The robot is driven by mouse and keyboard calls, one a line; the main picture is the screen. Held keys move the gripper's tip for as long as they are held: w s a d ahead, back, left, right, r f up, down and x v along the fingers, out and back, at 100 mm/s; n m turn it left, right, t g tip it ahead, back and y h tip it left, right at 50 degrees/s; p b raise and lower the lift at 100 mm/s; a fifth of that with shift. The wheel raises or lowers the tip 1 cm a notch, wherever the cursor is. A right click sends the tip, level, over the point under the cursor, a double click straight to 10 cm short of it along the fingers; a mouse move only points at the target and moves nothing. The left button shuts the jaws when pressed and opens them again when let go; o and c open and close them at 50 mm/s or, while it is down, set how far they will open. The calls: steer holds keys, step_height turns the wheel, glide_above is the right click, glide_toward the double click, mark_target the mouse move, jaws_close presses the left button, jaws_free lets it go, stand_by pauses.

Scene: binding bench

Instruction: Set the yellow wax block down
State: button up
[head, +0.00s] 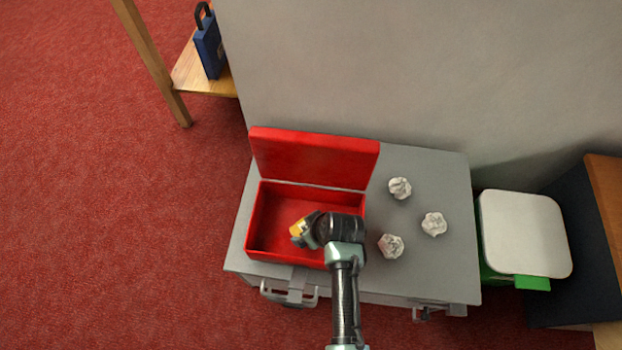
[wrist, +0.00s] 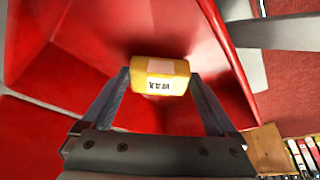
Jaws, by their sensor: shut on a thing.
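The yellow wax block (wrist: 160,68) has a pale label with dark print. In the wrist view it sits between the two fingertips of my gripper (wrist: 160,82), which is shut on it. In the head view the wax block (head: 297,229) shows at the end of my gripper (head: 303,228), over the inside of the open red box (head: 254,225). The box's lid stands up at the back. I cannot tell whether the block touches the box floor. My wrist hides the box's front right part.
The box stands on a grey cabinet (head: 440,277). Crumpled paper balls (head: 400,188), (head: 434,224), (head: 391,246) lie right of it. A white-lidded bin (head: 525,235) stands right of the cabinet. A grey wall (head: 430,70) rises behind. A blue container (head: 209,45) sits on a wooden shelf at upper left.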

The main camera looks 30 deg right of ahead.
steer(key=shift+f, duration=0.4)
steer(key=shift+f, duration=0.15)
steer(key=o, duration=1)
steer(key=shift+o, duration=0.2)
steer(key=p+v, duration=0.6)
steer(key=v, duration=0.6)
steer(key=shift+r, duration=0.3)
steer(key=shift+w, duration=0.1)
